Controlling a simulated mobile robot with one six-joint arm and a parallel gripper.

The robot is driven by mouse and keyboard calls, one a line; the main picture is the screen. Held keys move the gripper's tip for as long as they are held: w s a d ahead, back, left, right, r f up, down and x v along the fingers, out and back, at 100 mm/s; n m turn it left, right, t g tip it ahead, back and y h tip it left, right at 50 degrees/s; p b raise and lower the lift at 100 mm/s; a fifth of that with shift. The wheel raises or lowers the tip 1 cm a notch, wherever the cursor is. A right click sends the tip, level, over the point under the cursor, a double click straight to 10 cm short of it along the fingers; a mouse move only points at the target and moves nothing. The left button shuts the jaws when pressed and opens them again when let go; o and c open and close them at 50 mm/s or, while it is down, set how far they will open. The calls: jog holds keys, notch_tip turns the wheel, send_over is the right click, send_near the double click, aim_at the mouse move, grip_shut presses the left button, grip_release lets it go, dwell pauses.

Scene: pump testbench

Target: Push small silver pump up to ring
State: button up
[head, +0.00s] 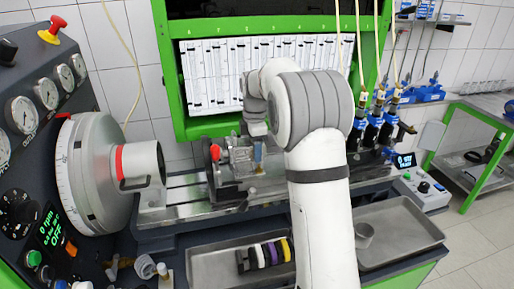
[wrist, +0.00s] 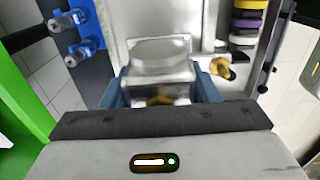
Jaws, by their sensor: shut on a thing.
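The small silver pump (head: 238,163) sits on the bench rail, beside a dark upright mount with a red part (head: 214,154). This mount looks like the ring, but its opening is mostly hidden. In the wrist view the silver pump (wrist: 158,68) fills the space between the two blue fingers. My gripper (wrist: 160,92) is shut on it. In the head view my gripper (head: 258,152) is at the pump's right side, partly covered by my arm. Any gap between pump and mount is too small to judge.
A large grey drum (head: 85,172) with a red-banded coupling stands left of the rail. A metal tray (head: 210,265) in front holds black, white, purple and yellow rings (head: 265,253). Another tray (head: 405,232) lies right. Blue-bodied injectors (head: 373,130) hang behind, right of my arm.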

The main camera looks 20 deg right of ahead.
aim_at(241, 142)
jog(key=shift+a, duration=0.15)
dwell(0.3)
jog(key=shift+a, duration=0.95)
jog(key=shift+a, duration=0.2)
jog(key=shift+a, duration=0.65)
jog(key=shift+a+p, duration=0.15)
jog(key=shift+p, duration=0.15)
jog(key=shift+a, duration=0.45)
jog(key=o, duration=1.7)
